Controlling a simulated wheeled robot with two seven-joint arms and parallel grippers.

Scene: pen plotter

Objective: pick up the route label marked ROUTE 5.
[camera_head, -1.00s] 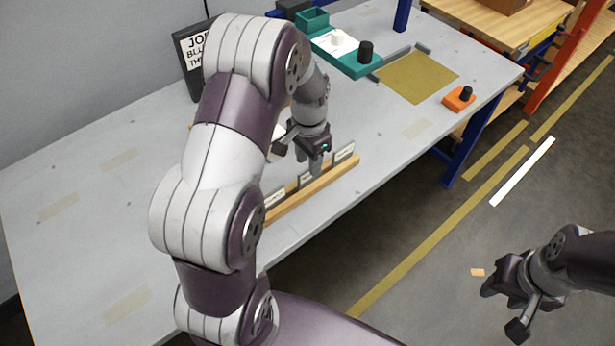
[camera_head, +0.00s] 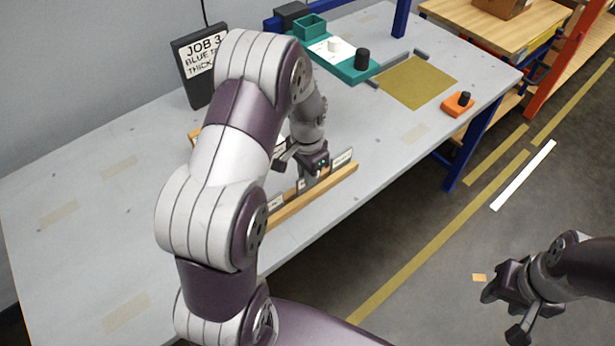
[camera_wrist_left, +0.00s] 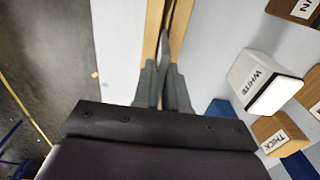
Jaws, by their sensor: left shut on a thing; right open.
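A wooden rack (camera_head: 322,193) near the table's front edge holds small dark cards with white labels. One label (camera_head: 342,158) stands at its right end, one (camera_head: 275,204) towards its left, and one (camera_head: 303,184) just below my left gripper. Their print is too small to read, so I cannot tell which is ROUTE 5. My left gripper (camera_head: 313,172) is down at the rack; in the left wrist view its fingers (camera_wrist_left: 163,82) are shut on a thin card seen edge-on, above the wooden rack (camera_wrist_left: 155,25). My right gripper (camera_head: 502,312) is open and empty over the floor.
In the left wrist view a WHITE block (camera_wrist_left: 262,82) and a THICK block (camera_wrist_left: 278,137) stand right of the fingers. A JOB 3 sign (camera_head: 203,60), a teal plotter unit (camera_head: 345,62) and an orange button box (camera_head: 458,103) are on the table. The table's left side is clear.

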